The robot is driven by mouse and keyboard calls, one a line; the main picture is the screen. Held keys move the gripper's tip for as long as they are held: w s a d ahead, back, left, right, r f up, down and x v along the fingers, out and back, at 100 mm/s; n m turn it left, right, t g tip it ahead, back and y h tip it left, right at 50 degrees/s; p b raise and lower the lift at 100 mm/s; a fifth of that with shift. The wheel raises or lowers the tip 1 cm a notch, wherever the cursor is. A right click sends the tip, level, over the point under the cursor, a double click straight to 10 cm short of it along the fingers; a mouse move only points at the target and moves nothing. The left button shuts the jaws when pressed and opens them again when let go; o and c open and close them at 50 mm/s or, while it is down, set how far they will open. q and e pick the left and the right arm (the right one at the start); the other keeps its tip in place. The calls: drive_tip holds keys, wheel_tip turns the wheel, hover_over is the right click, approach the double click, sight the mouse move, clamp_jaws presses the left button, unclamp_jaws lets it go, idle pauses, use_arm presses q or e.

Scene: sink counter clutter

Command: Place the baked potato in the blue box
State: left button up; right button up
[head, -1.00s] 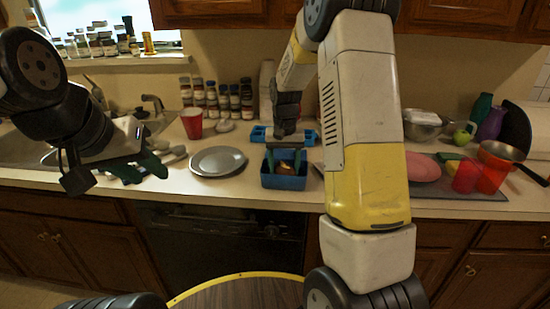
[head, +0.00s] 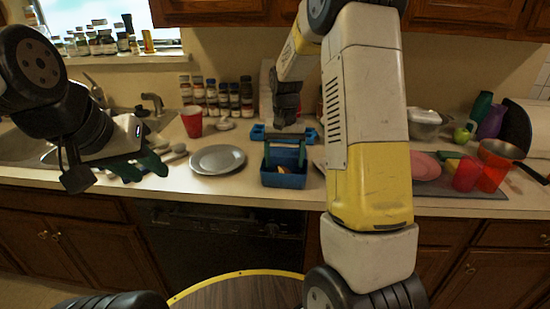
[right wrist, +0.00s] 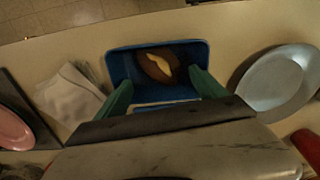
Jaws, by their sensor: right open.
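The blue box (head: 284,178) stands on the counter in front of my right arm. It also shows in the right wrist view (right wrist: 120,66). The baked potato (right wrist: 158,66), brown with a pale split top, lies inside the box near its far wall in that view; in the head view only a small part of it shows. My right gripper (head: 284,158) is open above the box, its green fingers (right wrist: 160,92) apart with nothing between them. My left gripper (head: 148,168) is over the counter by the sink; its green fingers are spread and empty.
A grey plate (head: 218,159) lies left of the box and a red cup (head: 192,122) stands behind it. Another blue container (head: 258,132) is behind the box. Red cups (head: 466,174), a pan and a pink plate (head: 424,166) are at the right.

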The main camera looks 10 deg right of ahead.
sight(284, 168)
wheel_tip(284, 168, up, 10)
drive_tip(key=s+r+n+t+y, duration=0.1)
drive_tip(key=s+r+t, duration=0.1)
drive_tip(key=s+r, duration=0.3)
drive_tip(key=s+r+t+y, duration=0.1)
drive_tip(key=s+r, duration=0.2)
drive_tip(key=s, duration=0.5)
drive_tip(key=s+a+n+t, duration=0.1)
drive_tip(key=s+a+t, duration=0.1)
drive_tip(key=s, duration=1)
drive_tip(key=shift+a+f+n+t, duration=0.15)
drive_tip(key=shift+f+n+t, duration=0.1)
drive_tip(key=shift+n+t, duration=0.25)
